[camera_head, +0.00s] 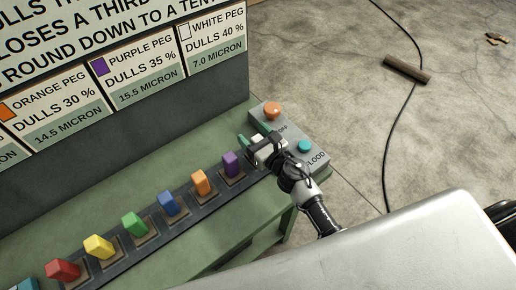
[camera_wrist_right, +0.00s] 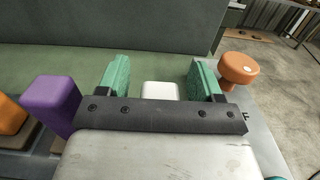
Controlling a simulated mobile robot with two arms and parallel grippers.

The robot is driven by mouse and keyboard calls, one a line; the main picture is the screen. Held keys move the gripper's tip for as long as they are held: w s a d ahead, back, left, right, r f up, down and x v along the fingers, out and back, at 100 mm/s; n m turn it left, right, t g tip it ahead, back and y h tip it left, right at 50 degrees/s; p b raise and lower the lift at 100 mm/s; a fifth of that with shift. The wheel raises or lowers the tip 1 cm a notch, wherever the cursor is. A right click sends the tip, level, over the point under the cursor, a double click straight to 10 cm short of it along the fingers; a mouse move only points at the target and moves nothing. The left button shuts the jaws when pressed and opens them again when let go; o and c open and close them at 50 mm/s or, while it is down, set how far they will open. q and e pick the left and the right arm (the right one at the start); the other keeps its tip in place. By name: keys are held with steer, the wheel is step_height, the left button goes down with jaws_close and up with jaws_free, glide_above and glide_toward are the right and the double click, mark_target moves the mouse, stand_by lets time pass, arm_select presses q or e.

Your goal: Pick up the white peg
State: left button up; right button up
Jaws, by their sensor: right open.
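The white peg (camera_wrist_right: 160,91) shows in the right wrist view between the two green fingers of my right gripper (camera_wrist_right: 160,77). There are gaps on both sides of it, and its lower part is hidden behind the gripper's dark bar. In the head view my right gripper (camera_head: 254,136) is at the far right end of the peg row, just beyond the purple peg (camera_head: 230,164). It is open, with its fingers spread. My left gripper is not in view.
Orange (camera_head: 201,183), blue (camera_head: 168,204), green (camera_head: 134,224), yellow (camera_head: 99,247) and red (camera_head: 63,270) pegs stand along the dark strip on the green bench (camera_head: 150,180). A grey box (camera_head: 317,150) with an orange knob (camera_head: 272,110) and teal button (camera_head: 304,146) is beside the gripper. A sign board (camera_head: 110,75) stands behind.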

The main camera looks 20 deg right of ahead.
jaws_close()
stand_by(0.3)
steer(key=shift+r, duration=0.1)
